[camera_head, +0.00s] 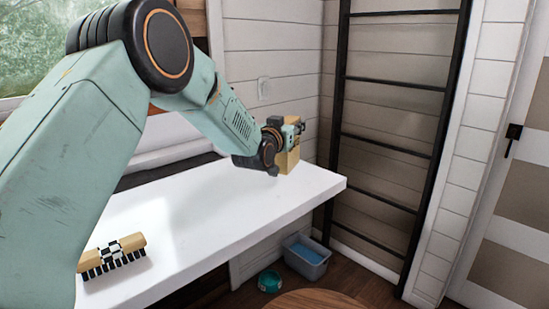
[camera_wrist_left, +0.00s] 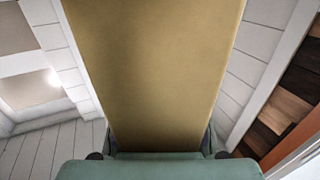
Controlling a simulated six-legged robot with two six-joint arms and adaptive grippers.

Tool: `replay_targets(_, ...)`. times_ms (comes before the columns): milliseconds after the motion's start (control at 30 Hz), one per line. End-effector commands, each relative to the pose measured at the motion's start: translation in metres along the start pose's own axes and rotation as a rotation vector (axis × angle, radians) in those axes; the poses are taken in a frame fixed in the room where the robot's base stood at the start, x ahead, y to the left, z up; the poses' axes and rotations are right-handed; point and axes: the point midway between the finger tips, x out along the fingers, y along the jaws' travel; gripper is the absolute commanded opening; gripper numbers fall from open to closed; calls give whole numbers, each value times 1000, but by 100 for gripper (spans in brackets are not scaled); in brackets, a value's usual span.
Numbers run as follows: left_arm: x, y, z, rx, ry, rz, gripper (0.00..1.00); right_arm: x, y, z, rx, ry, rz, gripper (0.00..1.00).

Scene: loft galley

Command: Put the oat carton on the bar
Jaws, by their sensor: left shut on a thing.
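The tan oat carton (camera_head: 289,158) is held at the far right end of the white bar (camera_head: 210,214). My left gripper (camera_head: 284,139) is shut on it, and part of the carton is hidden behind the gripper. In the head view the carton's lower end is over or at the bar's surface; I cannot tell whether it touches. In the left wrist view the carton (camera_wrist_left: 158,75) fills the middle, between the finger parts of my left gripper (camera_wrist_left: 158,145). My right gripper is not in view.
A wooden brush (camera_head: 113,254) with a checkered band lies on the near left part of the bar. A black ladder (camera_head: 395,85) stands behind the bar's right end. A grey bin (camera_head: 307,257) and a teal bowl (camera_head: 270,281) are on the floor. The bar's middle is clear.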

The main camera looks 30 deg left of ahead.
Motion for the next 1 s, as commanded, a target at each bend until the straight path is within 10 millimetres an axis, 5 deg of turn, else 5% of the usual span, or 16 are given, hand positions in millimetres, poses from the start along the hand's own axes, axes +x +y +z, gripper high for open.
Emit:
replay_targets(500, 2, 0, 57, 0, 0, 0, 15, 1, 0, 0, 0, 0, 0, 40)
replay_targets(867, 4, 0, 61, 0, 1, 0, 15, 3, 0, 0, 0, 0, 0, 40)
replay_targets(900, 4, 0, 61, 0, 1, 0, 39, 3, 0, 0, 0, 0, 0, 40)
replay_targets(1000, 4, 0, 60, 0, 1, 0, 47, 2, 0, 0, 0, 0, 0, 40)
